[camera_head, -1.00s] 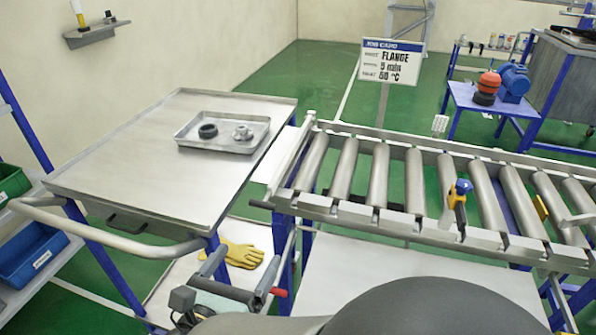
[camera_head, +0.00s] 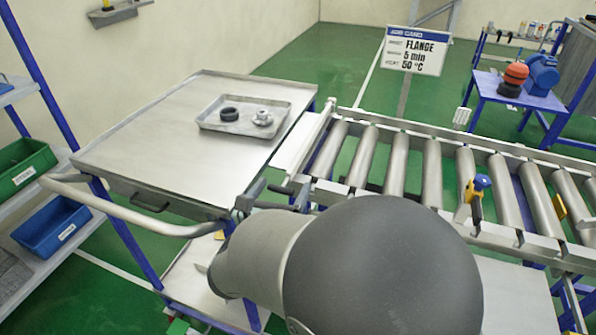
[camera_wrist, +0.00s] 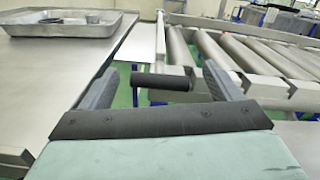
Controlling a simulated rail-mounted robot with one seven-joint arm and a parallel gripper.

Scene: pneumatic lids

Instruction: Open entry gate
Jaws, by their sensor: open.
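The entry gate (camera_head: 316,140) appears to be the pale metal bar across the left end of the roller conveyor (camera_head: 425,175). It also shows in the wrist view (camera_wrist: 160,45). A black cylindrical handle (camera_wrist: 160,82) lies crosswise at the conveyor's near left corner, and in the head view it (camera_head: 281,189) is partly hidden. My gripper (camera_head: 272,195) is open at that corner. In the wrist view its fingers (camera_wrist: 160,90) stand on either side of the handle, which appears between or just beyond them. I cannot tell whether they touch it. My arm hides part of the conveyor's near side.
A steel table (camera_head: 165,135) with a tray (camera_head: 205,121) holding a black ring and a metal flange stands left of the conveyor. A yellow-blue handled device (camera_head: 475,198) stands on the near rail. Blue and green bins (camera_head: 50,228) are far left.

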